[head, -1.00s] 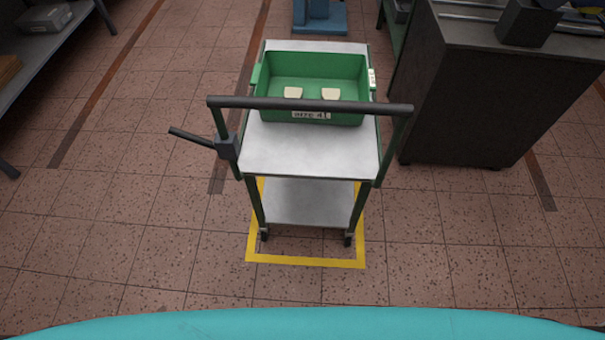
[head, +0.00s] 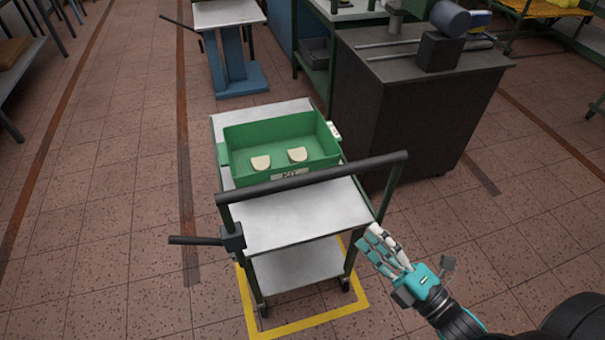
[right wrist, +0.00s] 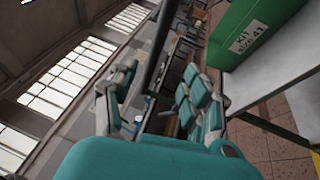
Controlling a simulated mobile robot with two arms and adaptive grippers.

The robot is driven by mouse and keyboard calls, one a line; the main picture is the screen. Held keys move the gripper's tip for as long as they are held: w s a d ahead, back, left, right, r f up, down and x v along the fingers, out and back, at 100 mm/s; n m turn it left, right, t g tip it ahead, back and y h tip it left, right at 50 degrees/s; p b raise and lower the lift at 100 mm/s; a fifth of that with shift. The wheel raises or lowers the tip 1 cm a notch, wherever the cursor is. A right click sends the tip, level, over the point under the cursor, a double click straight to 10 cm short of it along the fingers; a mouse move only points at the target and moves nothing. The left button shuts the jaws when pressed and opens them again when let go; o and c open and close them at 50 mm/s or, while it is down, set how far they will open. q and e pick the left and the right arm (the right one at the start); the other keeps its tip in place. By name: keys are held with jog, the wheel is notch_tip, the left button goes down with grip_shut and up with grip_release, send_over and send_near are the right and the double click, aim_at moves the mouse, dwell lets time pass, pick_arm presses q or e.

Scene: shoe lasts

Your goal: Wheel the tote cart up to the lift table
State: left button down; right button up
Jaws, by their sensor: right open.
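The tote cart (head: 300,222) stands in front of me, inside a yellow floor outline. It has grey shelves, green legs, a dark push bar (head: 315,178) on my side and a side lever (head: 200,240) at left. A green tote (head: 283,150) with two pale pieces in it sits on the top shelf; it also shows in the right wrist view (right wrist: 228,40). The blue lift table (head: 230,45) with a grey top stands farther back. My right gripper (head: 375,248) is open and empty, right of the cart and below the bar's right end. My left gripper is out of view.
A dark cabinet (head: 410,115) with rods and a machine on top stands right of the cart. A green bench (head: 318,55) is behind it. A shelf unit (head: 15,60) is at far left.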

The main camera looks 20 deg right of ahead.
aim_at(322, 178)
jog(key=p+x, duration=0.1)
jog(key=x, duration=0.7)
jog(key=p+x, duration=0.2)
jog(key=x, duration=0.6)
jog(key=shift+w+d+r, duration=0.1)
jog(key=shift+r, duration=0.15)
jog(key=shift+w+a, duration=0.25)
jog(key=shift+w, duration=0.2)
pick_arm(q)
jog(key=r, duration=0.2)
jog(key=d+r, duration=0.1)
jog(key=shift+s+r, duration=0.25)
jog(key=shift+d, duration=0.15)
pick_arm(e)
grip_shut()
